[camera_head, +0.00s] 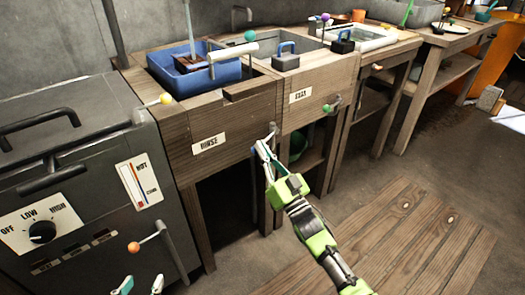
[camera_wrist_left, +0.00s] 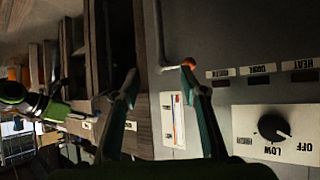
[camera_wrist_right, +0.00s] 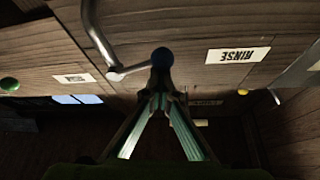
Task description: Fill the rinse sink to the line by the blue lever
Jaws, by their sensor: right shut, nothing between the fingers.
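The rinse sink is a blue basin (camera_head: 215,76) set in a wooden cabinet with a RINSE label (camera_head: 208,142). A water level or fill line in it cannot be made out. The lever with a dark blue ball end (camera_wrist_right: 162,58) sticks out from the cabinet front, its grey rod running left in the right wrist view. My right gripper (camera_head: 264,146) is shut and empty. Its tips (camera_wrist_right: 160,94) are just below the ball in the right wrist view; I cannot tell if they touch. My left gripper (camera_head: 140,285) is open and empty before the grey heater (camera_wrist_left: 240,40).
The heater has a dial (camera_head: 42,232), a handle (camera_head: 40,126) and an orange-knobbed lever (camera_head: 134,247). A second sink cabinet with a green-knobbed lever (camera_head: 327,108) is to the right. The floor in front has wooden boards (camera_head: 400,235).

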